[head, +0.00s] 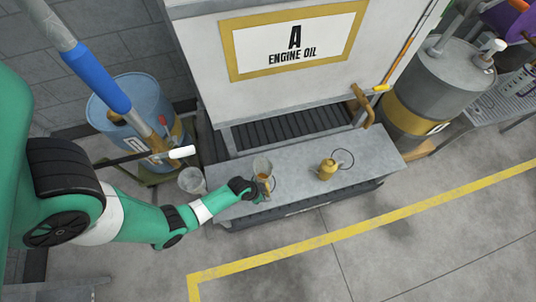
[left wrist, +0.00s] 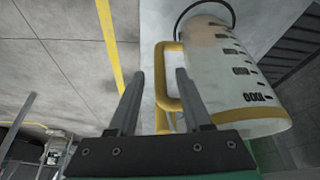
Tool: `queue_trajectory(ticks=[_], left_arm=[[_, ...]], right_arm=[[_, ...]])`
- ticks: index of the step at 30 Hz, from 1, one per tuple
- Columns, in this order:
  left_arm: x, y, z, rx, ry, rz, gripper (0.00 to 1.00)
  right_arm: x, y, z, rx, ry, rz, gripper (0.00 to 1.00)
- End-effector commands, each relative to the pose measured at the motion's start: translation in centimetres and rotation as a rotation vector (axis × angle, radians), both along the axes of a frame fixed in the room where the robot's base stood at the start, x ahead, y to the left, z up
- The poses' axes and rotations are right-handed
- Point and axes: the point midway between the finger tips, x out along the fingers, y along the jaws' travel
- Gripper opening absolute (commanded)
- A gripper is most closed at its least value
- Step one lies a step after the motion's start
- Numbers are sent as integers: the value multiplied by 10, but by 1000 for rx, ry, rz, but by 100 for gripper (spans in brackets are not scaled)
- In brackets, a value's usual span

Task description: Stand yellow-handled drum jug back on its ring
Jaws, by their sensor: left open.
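The drum jug is a pale, see-through measuring jug with dark scale marks, a yellow rim and a yellow handle. It stands on the grey bench in the head view (head: 262,164) and fills the right of the left wrist view (left wrist: 228,75). A thin black ring (left wrist: 207,7) shows by the jug's end farthest from the yellow rim; part of it is hidden behind the jug. My left gripper (head: 260,191) is at the jug's near side. In the left wrist view its fingers (left wrist: 160,75) are open, one on each side of the handle. My right gripper is not in view.
A clear container (head: 191,180) is at the bench's left end. A tap (head: 361,105) overhangs the bench's back right. Drums stand on both sides.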

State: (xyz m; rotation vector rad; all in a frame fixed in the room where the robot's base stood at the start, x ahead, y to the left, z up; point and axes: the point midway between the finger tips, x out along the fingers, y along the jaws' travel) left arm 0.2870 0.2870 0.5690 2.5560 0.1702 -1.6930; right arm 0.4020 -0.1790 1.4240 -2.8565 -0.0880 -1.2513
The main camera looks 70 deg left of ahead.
Motion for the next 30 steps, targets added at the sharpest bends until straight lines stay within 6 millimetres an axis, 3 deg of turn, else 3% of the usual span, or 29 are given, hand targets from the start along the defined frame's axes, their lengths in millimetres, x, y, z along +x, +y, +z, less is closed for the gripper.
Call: queue_trajectory(ticks=[1,3,9,24,27,29,30], left_arm=[[-6,-1,23,0,0,1,49],[-13,-2,38,0,0,1,49],[-27,-4,69,0,0,1,49],[-30,-4,74,0,-1,0,49],[-14,0,84,14,-33,-4,49],[10,7,102,34,-86,-8,49],[34,12,120,52,-139,-14,49]], right_arm=[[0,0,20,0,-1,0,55],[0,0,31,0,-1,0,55],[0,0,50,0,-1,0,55],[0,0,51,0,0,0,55],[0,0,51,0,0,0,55],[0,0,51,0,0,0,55],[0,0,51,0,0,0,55]])
